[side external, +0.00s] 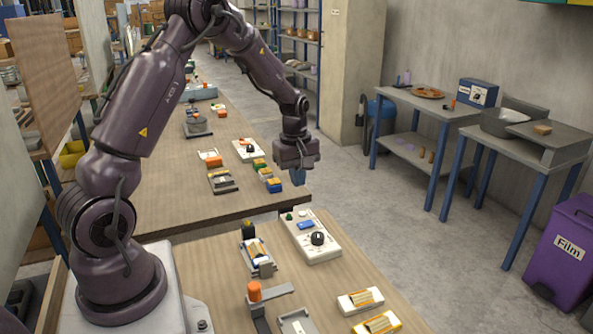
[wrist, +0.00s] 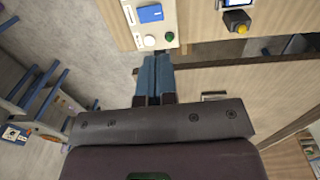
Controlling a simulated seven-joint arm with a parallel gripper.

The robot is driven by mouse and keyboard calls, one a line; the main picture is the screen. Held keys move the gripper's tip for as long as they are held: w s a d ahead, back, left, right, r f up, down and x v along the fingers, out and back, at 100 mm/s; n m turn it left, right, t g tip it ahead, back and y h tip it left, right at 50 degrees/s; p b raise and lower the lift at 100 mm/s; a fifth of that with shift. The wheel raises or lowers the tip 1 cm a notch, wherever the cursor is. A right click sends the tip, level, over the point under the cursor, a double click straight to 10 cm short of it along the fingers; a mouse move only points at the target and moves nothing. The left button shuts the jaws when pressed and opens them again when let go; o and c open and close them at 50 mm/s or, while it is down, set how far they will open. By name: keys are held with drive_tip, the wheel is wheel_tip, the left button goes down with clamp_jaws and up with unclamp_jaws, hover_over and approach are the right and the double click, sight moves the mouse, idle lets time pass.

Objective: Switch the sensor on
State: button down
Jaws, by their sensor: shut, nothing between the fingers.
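A white control box (side external: 322,252) on the near table carries a black knob (side external: 317,238), a blue switch (side external: 305,225) and a green button (side external: 290,215). The wrist view shows its end with the blue switch (wrist: 150,13), the green button (wrist: 169,37) and a round white part (wrist: 150,40). I cannot tell which part is for the sensor. My gripper (side external: 298,183) has blue fingers, shut and empty, pointing down above and beyond the box's far end. In the wrist view the shut fingertips (wrist: 155,56) appear just short of the green button, apparently without contact.
A black block with a yellow button (wrist: 237,22) stands beside the box. A small tape device (side external: 258,253), an orange-topped part (side external: 255,291) and two white-and-yellow trays (side external: 360,300) share the near table. A second table (side external: 190,207) lies beyond a gap.

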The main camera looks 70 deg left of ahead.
sight(306, 223)
drive_tip(key=shift+r, duration=0.55)
drive_tip(key=c, duration=1.5)
unclamp_jaws()
drive_tip(key=shift+s+a+r, duration=0.15)
drive_tip(key=shift+a+r, duration=0.05)
drive_tip(key=shift+r, duration=0.05)
drive_tip(key=shift+c, duration=0.2)
drive_tip(key=o, duration=0.7)
drive_tip(key=shift+s+a+f, duration=0.35)
drive_tip(key=shift+a+f, duration=0.05)
drive_tip(key=shift+f, duration=0.3)
drive_tip(key=shift+c, duration=0.2)
drive_tip(key=w+f+m, duration=0.1)
drive_tip(key=f+m, duration=0.3)
drive_tip(key=m, duration=0.2)
drive_tip(key=w+f+m, duration=0.1)
drive_tip(key=f+m, duration=0.3)
drive_tip(key=m, duration=0.2)
drive_tip(key=w+d+f+m, duration=0.1)
drive_tip(key=f+m, duration=0.4)
drive_tip(key=m, duration=0.1)
drive_tip(key=shift+w+d+g, duration=0.1)
drive_tip(key=shift+w+g, duration=0.05)
drive_tip(key=shift+g, duration=0.15)
